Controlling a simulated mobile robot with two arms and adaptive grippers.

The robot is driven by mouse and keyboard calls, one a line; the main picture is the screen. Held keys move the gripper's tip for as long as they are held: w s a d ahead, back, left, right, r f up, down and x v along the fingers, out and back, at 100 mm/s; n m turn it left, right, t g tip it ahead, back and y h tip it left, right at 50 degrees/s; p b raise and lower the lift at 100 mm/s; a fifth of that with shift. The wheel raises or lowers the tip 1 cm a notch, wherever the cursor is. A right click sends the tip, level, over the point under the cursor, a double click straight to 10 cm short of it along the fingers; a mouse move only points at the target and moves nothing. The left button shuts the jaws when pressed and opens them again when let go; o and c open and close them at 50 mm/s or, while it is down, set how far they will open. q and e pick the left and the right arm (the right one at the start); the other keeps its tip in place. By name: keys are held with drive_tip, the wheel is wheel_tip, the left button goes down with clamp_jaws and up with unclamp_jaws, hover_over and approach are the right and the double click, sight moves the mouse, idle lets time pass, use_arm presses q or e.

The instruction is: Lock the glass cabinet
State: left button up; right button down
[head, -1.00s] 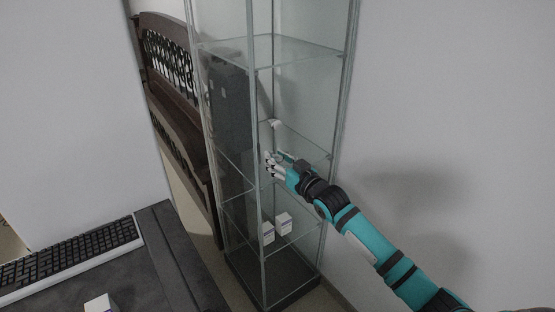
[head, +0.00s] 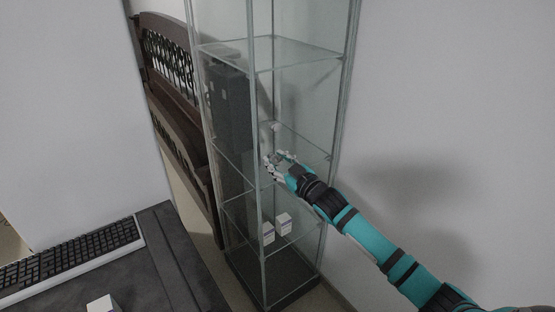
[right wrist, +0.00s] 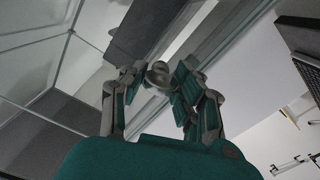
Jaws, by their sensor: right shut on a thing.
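The tall glass cabinet (head: 296,55) with a thin metal frame stands in the middle of the head view. Its doors look closed, though the glass makes this hard to be sure of. My right gripper (head: 275,162) is at the cabinet's front, about mid-height, beside a vertical frame edge. In the right wrist view its fingers (right wrist: 160,80) are closed around a small round silver lock knob (right wrist: 158,70) on the cabinet front. The lock is hidden by the fingers in the head view. My left gripper is out of view.
Small white boxes (head: 284,224) stand on a lower shelf inside the cabinet. A dark desk (head: 150,262) with a keyboard (head: 75,255) and a white box (head: 102,304) is at the lower left. A dark wooden bench (head: 172,85) stands behind; a bare wall is at right.

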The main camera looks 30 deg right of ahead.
drive_tip(key=n, duration=0.3)
drive_tip(key=shift+n+p, duration=0.3)
drive_tip(key=shift+n, duration=0.1)
drive_tip(key=n, duration=0.3)
drive_tip(key=shift+n, duration=0.3)
drive_tip(key=n, duration=0.6)
drive_tip(key=shift+f+p, duration=0.1)
drive_tip(key=shift+p, duration=0.2)
drive_tip(key=shift+n, duration=0.3)
drive_tip(key=c, duration=0.9)
unclamp_jaws()
drive_tip(key=shift+s, duration=0.15)
drive_tip(key=s, duration=0.4)
drive_tip(key=s+d, duration=0.1)
drive_tip(key=s, duration=0.6)
drive_tip(key=shift+s+d, duration=0.3)
drive_tip(key=shift+s, duration=0.05)
